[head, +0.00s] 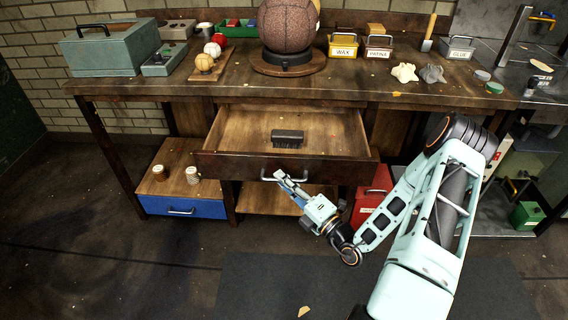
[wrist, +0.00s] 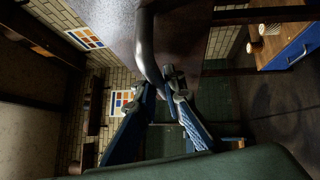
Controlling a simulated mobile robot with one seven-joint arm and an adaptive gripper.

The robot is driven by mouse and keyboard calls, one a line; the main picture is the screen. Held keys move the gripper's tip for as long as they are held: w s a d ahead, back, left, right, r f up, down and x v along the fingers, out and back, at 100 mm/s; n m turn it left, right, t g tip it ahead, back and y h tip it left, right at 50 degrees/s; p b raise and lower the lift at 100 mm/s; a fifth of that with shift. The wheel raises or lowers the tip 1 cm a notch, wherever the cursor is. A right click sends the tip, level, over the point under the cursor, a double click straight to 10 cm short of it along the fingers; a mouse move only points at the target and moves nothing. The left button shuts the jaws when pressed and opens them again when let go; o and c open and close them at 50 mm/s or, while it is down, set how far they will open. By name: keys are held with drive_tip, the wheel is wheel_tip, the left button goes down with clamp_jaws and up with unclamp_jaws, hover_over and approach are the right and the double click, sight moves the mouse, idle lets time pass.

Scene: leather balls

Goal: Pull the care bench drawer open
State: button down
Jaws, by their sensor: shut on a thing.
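The care bench drawer (head: 232,167) is a wide wooden drawer under the bench top (head: 225,85). It stands pulled out, with its inside floor showing, and a dark brush (head: 287,137) lies in it. A metal bar handle (head: 268,179) is on its front. My gripper (head: 281,177) is at this handle, reaching from the lower right. In the wrist view the handle (wrist: 146,45) curves down between the fingers of my gripper (wrist: 170,88), which are shut on it. The fingers hide part of the handle.
A blue drawer (head: 180,207) sits lower left, with two small cups on the shelf above it. A red box (head: 371,196) stands under the bench, right of my gripper. A large ball (head: 289,25) rests on the bench top. The floor in front is mostly clear.

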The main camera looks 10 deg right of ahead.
drive_tip(key=shift+s+a+p, duration=0.15)
drive_tip(key=shift+s+a, duration=0.05)
drive_tip(key=shift+s, duration=0.5)
drive_tip(key=shift+s+a+p, duration=0.1)
drive_tip(key=shift+s+a, duration=0.15)
drive_tip(key=shift+s, duration=0.4)
drive_tip(key=shift+s+a+p, duration=0.15)
drive_tip(key=shift+s+a, duration=0.05)
drive_tip(key=shift+s, duration=0.5)
drive_tip(key=c, duration=2)
unclamp_jaws()
drive_tip(key=v, duration=1.2)
